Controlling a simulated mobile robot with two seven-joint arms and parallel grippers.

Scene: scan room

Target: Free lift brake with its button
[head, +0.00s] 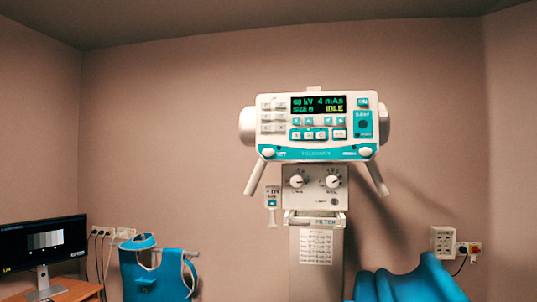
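A white and teal control head (316,152) is mounted high on a pale column (298,262) in the middle of the head view. Its display (318,104) reads about 60 kV, 4 mAs and IDLE. Round white buttons (268,152) (366,152) sit at the lower left and lower right of the panel, beside labels too small to read. Two white handles (254,178) (377,178) slope down and outward below it. A small hanging unit (272,202) with a blue patch is left of the column. I cannot tell which button frees the lift brake. Neither gripper shows.
A knob box (315,181) with two dials is under the panel. A monitor (42,250) stands on a desk (72,291) at lower left. A blue apron-like item (157,271) and a blue curved form (415,284) flank the column. A wall box (443,240) is at right.

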